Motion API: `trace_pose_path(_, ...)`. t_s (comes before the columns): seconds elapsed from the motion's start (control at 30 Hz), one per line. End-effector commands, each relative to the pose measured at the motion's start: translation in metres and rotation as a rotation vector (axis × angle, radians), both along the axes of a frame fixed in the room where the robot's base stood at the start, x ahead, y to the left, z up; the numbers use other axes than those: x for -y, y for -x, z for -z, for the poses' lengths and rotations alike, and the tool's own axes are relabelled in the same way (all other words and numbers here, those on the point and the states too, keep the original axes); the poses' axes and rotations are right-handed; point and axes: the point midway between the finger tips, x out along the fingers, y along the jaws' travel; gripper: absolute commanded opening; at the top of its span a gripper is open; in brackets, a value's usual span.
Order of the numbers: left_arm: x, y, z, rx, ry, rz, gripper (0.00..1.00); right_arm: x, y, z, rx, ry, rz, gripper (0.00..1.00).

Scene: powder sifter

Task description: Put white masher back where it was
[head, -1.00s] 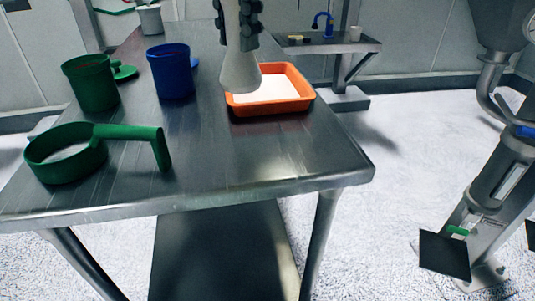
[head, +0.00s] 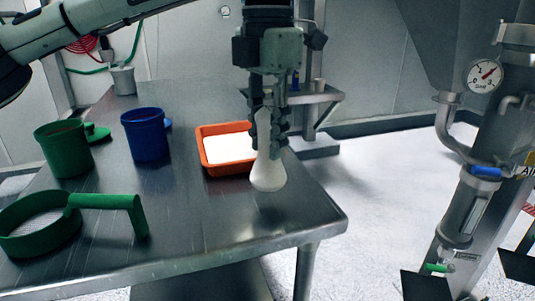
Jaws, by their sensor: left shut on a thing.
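The white masher (head: 267,174) is upright, with its wide end down, at the right part of the metal table, just right of the orange tray (head: 202,155). Its base appears to be on or very close to the table top. My left gripper (head: 266,140) points down from above and is shut on the masher's upper part, which the fingers partly hide. The orange tray holds white powder (head: 230,148). My right gripper is not in view.
On the metal table (head: 190,215) stand a green container (head: 63,150), a blue container (head: 146,136) and a green sifter with a handle (head: 40,228). A grey pot (head: 123,80) is at the far end. Machinery with a gauge (head: 484,75) stands at right. The front middle of the table is clear.

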Motion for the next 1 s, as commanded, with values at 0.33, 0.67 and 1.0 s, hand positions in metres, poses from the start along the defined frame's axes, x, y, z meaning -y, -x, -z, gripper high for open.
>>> trace_pose_path(0.33, 0.000, 0.000, 0.039, 0.001, -0.001, 0.000, 0.00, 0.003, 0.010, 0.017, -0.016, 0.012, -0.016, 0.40)
trace_pose_path(0.67, 0.000, 0.000, 0.040, 0.000, 0.000, -0.001, 0.00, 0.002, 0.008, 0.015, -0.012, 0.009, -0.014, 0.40)
trace_pose_path(1.0, -0.001, 0.000, 0.042, -0.001, -0.001, -0.001, 0.42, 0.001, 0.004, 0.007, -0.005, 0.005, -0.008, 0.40)
